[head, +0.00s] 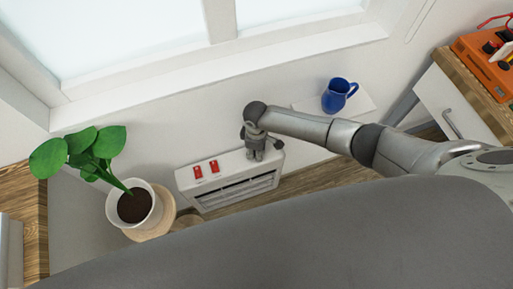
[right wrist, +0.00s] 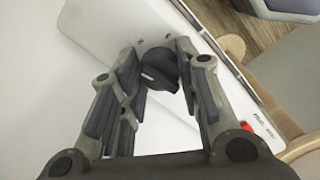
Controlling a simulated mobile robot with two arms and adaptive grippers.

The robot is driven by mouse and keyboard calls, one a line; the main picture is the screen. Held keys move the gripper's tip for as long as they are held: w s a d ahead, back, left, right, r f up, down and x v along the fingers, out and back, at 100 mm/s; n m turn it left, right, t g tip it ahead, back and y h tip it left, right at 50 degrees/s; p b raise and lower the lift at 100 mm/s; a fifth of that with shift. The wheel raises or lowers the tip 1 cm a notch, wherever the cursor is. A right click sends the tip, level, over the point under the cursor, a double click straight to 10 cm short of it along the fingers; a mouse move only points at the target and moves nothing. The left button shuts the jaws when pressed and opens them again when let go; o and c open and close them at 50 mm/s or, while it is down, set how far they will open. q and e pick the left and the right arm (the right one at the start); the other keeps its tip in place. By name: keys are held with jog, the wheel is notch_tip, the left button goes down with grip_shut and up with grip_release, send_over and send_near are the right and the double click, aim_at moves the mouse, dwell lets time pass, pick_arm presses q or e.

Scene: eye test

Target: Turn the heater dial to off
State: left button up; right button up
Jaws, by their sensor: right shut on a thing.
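The white heater (head: 232,178) stands below the window, with two red switches (head: 205,169) on the left of its top panel. My right gripper (head: 255,153) is at the right end of that panel, pointing down at it. In the right wrist view, the black heater dial (right wrist: 159,68) sits between the fingertips of my right gripper (right wrist: 158,62), which is shut on it. A pale mark shows on the dial's near side. Small printed marks on the panel are too blurred to read. In the head view the gripper hides the dial. My left gripper is out of view.
A potted plant (head: 134,205) stands on a round wooden stool (head: 160,222) left of the heater. An orange toolbox (head: 484,57) sits on a wood-topped cabinet (head: 468,80) at the far right.

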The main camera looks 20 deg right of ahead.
jog(key=n, duration=0.3)
jog(key=shift+n, duration=0.3)
jog(key=n, duration=0.3)
jog(key=shift+n, duration=0.3)
jog(key=n, duration=0.3)
jog(key=shift+n, duration=0.3)
jog(key=shift+n+b, duration=0.35)
jog(key=shift+n, duration=1.25)
jog(key=o, duration=1.1)
jog(key=shift+r, duration=0.1)
